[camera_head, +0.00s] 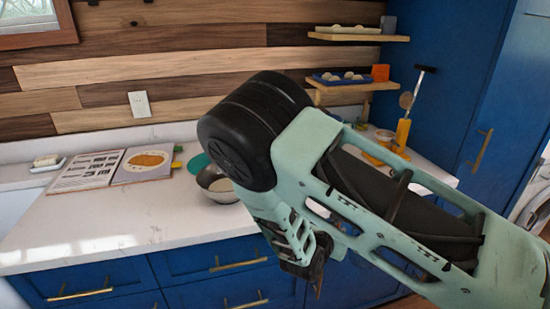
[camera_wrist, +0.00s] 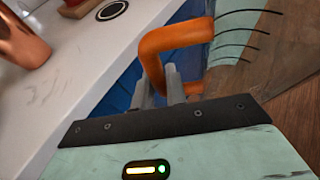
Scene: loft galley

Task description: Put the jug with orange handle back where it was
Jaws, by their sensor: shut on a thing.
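The jug's orange handle (camera_wrist: 175,40) shows close up in the wrist view, at the top centre. My gripper (camera_wrist: 158,86) is shut on this handle, with its grey fingers at the handle's lower left end. In the head view my arm crosses the picture, and my gripper hangs beyond the counter's front edge, low in the middle. No orange handle shows at it there.
The white counter (camera_head: 110,222) holds an open book (camera_head: 140,165), a metal bowl (camera_head: 217,186) and a butter dish (camera_head: 47,163). Shelves (camera_head: 350,86) hang at the back right. A copper vessel (camera_wrist: 20,38) and a dark ring (camera_wrist: 112,10) show on the counter in the wrist view.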

